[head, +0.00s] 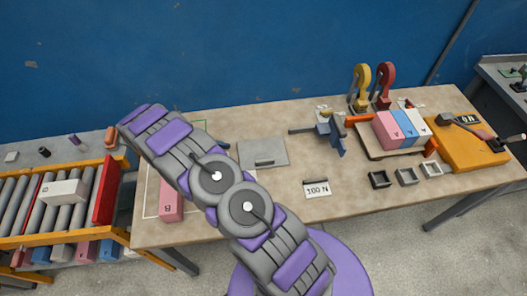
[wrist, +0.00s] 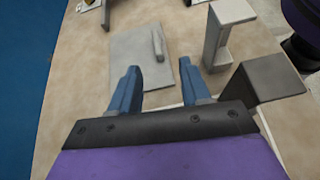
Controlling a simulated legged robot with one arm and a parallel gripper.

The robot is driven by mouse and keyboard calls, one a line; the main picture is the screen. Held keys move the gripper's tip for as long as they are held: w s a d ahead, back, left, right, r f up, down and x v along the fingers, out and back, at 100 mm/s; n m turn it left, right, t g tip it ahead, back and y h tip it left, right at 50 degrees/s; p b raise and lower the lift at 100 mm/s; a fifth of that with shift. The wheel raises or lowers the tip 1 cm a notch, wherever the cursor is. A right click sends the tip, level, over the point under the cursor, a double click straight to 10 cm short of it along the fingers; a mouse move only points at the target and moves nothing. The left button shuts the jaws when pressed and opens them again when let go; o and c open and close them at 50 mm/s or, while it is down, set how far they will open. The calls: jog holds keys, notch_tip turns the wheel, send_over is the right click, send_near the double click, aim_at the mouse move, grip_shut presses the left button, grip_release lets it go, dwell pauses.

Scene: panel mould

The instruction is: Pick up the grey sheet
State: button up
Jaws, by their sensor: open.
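The grey sheet (head: 258,151) lies flat on the workbench, just right of my arm in the head view, with a small raised bar handle on it. In the wrist view the grey sheet (wrist: 132,62) lies beyond my fingertips, with its handle (wrist: 158,43) near its right side. My gripper (wrist: 158,82) is open and empty, its two blue fingers apart, with bare bench and the sheet's near part between them. I cannot tell how high the fingers are above the bench.
A grey upright bracket (wrist: 226,32) and a dark block (wrist: 265,80) stand right of my fingers. A blue vise (head: 330,132) and a 100 N card (head: 317,190) lie to the sheet's right. A pink block (head: 171,203) and a roller conveyor (head: 40,205) are at left.

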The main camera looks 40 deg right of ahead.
aim_at(261, 161)
jog(key=shift+n+h, duration=0.6)
jog(key=shift+h, duration=0.1)
jog(key=f, duration=0.4)
jog(key=shift+w+a+p, duration=0.15)
jog(key=shift+w+p, duration=0.1)
jog(key=shift+p, duration=0.15)
jog(key=b+x, duration=0.2)
jog(key=x, duration=1.5)
jog(key=shift+d+f, duration=0.15)
jog(key=shift+d, duration=0.1)
jog(key=shift+a, duration=0.1)
jog(key=shift+c, duration=0.2)
jog(key=shift+c, duration=0.7)
grip_shut()
